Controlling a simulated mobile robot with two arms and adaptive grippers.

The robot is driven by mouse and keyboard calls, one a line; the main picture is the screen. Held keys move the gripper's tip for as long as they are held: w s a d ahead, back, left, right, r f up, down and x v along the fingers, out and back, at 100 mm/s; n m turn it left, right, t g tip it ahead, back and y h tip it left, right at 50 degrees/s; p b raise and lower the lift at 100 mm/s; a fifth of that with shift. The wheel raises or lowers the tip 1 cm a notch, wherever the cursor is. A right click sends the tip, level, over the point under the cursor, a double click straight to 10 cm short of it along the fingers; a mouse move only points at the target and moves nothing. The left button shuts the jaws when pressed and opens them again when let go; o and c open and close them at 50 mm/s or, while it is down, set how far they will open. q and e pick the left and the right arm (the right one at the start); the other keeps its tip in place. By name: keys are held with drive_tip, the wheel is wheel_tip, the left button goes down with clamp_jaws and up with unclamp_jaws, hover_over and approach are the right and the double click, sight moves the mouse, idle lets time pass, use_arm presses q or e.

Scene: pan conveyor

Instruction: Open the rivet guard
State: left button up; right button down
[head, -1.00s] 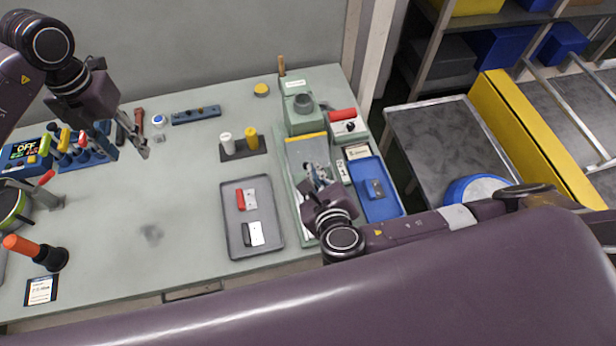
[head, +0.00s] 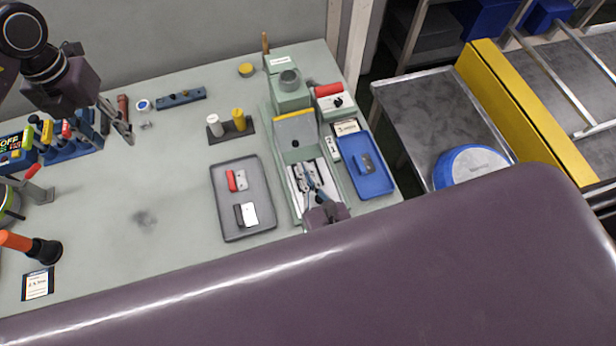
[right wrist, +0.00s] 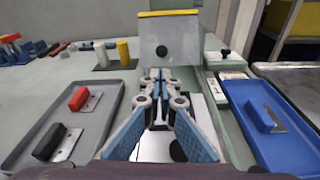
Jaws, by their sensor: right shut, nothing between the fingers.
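The rivet guard is a grey plate with a yellow top edge and a dark knob (head: 296,130) on the green rivet press (head: 290,97). In the right wrist view the guard (right wrist: 185,42) stands upright or steeply tilted ahead of my right gripper. My right gripper (right wrist: 160,82) is shut and empty, its fingertips close below the guard's lower part; whether they touch it I cannot tell. In the head view my right gripper (head: 307,172) is over the pale press bed in front of the guard. My left gripper (head: 120,122) hangs empty over the bench's left part; its finger gap is unclear.
A grey tray (head: 228,215) with red and black handled pieces is left of the press. The bench middle is clear.

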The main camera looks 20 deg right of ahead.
sight(294, 148)
drive_tip(key=w, duration=0.2)
drive_tip(key=w+f, duration=0.1)
drive_tip(key=w, duration=0.2)
drive_tip(key=shift+w+a, duration=0.1)
drive_tip(key=shift+w, duration=0.05)
drive_tip(key=shift+s+r+g, duration=0.2)
drive_tip(key=shift+g, duration=0.2)
